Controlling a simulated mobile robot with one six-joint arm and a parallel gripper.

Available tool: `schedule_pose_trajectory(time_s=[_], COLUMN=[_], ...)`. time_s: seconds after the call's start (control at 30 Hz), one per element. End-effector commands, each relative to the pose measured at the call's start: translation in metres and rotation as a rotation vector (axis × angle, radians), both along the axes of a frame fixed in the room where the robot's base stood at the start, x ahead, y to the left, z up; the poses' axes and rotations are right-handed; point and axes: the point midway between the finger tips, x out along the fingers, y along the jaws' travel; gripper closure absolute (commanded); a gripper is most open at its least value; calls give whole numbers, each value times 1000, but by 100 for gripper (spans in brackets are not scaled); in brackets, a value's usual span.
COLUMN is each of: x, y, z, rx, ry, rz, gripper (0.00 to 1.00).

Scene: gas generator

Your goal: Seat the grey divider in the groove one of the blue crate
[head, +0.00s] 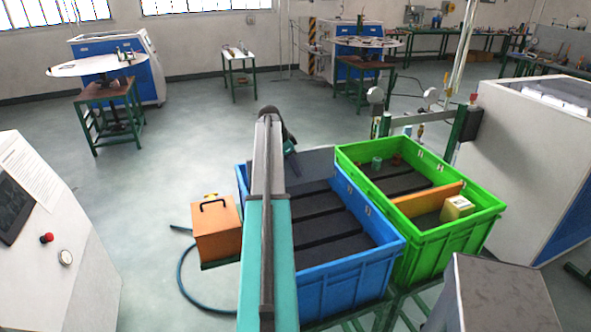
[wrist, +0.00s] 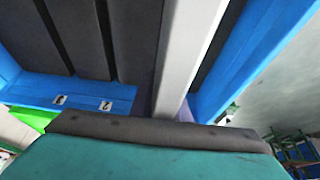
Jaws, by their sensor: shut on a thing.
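The blue crate (head: 350,268) stands left of a green crate, with dark grooves across its floor. The grey divider (head: 315,160) is at the crate's far end, its face partly hidden by my arm. My gripper (head: 291,152) is shut on it. In the wrist view, the divider (wrist: 190,55) shows as a pale bar running up from my gripper (wrist: 171,112), roughly parallel to the dark floor strips. Crate floor shows on both sides of it, and the crate's blue wall (wrist: 250,60) is to its right. I cannot tell whether its lower edge is in a groove.
The green crate (head: 445,240) touches or nearly touches the blue one and holds an orange divider (head: 425,200), a yellow box (head: 457,208) and small parts. An orange box (head: 217,232) with a hose stands left. A white machine (head: 525,160) stands at right. Open floor lies behind.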

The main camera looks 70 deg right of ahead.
Motion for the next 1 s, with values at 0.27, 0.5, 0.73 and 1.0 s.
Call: schedule_pose_trajectory(time_s=[0.27,0.5,0.73,1.0], x=[1,1,1,1], y=[1,1,1,0], z=[-3,-16,-31,-48], rx=[-1,0,0,-1], ry=[1,1,1,1], rz=[0,1,1,0], gripper=[100,100,100,100])
